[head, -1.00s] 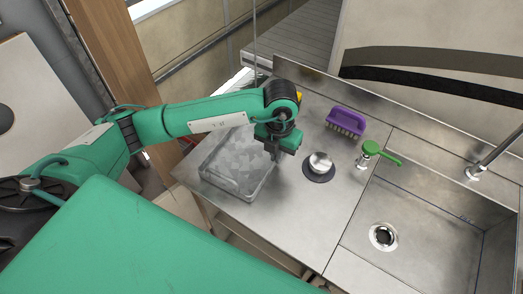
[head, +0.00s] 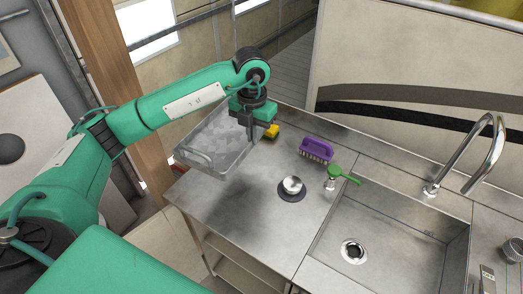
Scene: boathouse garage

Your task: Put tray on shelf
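The clear, shallow tray (head: 233,160) is at the left end of the steel counter in the head view, raised off the surface, with a dark shadow on the steel below. My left gripper (head: 250,134) points down at the tray's right rim and appears shut on it; the exact finger contact is small and partly hidden. The tray looks empty. Below the counter, a lower shelf (head: 243,262) shows partly at the bottom of the picture. My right gripper is not in view.
A yellow object (head: 272,131), a purple brush (head: 316,149), a round metal item (head: 292,185) on a dark disc and a green-handled tool (head: 340,173) stand on the counter (head: 215,205). The sink (head: 385,235) and faucet (head: 485,150) are to the right.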

